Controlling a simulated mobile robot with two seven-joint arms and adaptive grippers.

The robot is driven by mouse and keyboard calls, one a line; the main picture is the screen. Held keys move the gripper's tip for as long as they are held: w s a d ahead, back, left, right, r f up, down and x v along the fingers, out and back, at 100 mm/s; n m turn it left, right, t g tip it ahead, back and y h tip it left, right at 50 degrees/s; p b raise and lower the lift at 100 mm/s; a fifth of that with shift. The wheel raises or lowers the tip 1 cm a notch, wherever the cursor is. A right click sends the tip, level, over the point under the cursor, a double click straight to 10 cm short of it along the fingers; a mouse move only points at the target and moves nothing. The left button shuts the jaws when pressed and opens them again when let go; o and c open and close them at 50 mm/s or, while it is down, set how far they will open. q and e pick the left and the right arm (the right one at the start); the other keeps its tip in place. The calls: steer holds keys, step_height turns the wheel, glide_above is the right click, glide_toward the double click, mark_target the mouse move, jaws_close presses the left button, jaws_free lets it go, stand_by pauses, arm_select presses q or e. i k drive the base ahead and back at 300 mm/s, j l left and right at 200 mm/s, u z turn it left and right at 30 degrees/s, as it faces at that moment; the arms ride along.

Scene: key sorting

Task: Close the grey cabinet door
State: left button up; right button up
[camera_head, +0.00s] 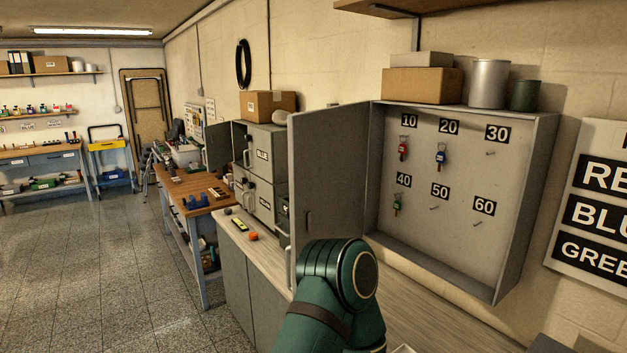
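The grey cabinet (512,250) is mounted on the wall at the right, and its inside is in plain view. Its grey door (328,165) stands wide open, swung out on the left side toward me. Inside are numbered hooks. A red-tagged key (403,149) hangs under 10, a blue-tagged key (440,155) under 20 and a green-tagged key (397,204) under 40. The hooks under 30, 50 and 60 are bare. A dark green link of my arm rises from the bottom centre and covers the door's lower edge. Neither gripper shows.
A light worktop (420,315) runs below the cabinet. A cardboard box (422,85), a grey canister (489,84) and a dark green can (525,95) stand on the cabinet. A colour-word sign (594,205) hangs at the right. Grey drawers (258,160) stand behind the door.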

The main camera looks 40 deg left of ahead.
mark_target(328, 147)
steer(key=j, duration=0.65)
steer(key=i+j+u, duration=0.1)
steer(key=j, duration=0.55)
steer(key=i+j, duration=0.15)
steer(key=j, duration=0.5)
steer(key=i+j, duration=0.1)
steer(key=j, duration=0.5)
steer(key=k+j, duration=0.1)
steer(key=j, duration=0.2)
steer(key=k+j+u, duration=0.1)
steer(key=j, duration=0.2)
